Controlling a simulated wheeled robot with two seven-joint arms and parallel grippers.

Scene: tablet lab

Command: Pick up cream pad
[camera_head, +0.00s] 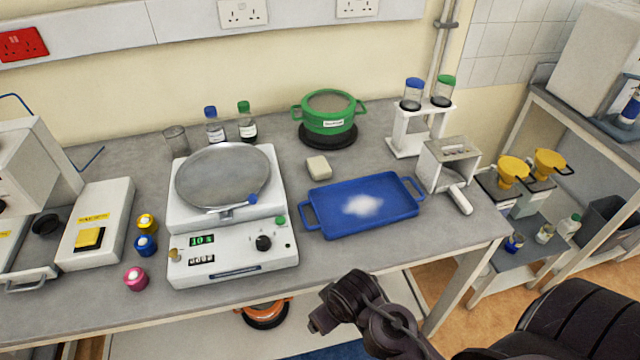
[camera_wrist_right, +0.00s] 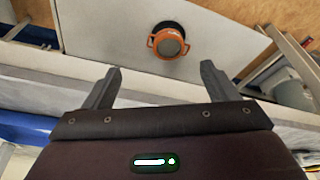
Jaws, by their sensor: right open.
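The cream pad (camera_head: 319,167) is a small rounded block. It lies on the grey bench between the balance and the blue tray, in front of the green pot. My right arm shows at the bottom of the head view, in front of the bench edge and well short of the pad. In the right wrist view my right gripper (camera_wrist_right: 157,88) is open with nothing between its fingers. It faces the lower shelf and an orange pot. The pad is not seen in the wrist view. My left gripper is not in view.
A blue tray (camera_head: 330,222) holding white powder is right of the pad. The white balance (camera_head: 232,255) is to its left. A green pot (camera_head: 330,121) stands behind. An orange pot (camera_wrist_right: 167,42) is on the lower shelf (camera_wrist_right: 100,45). Bare bench lies around the pad.

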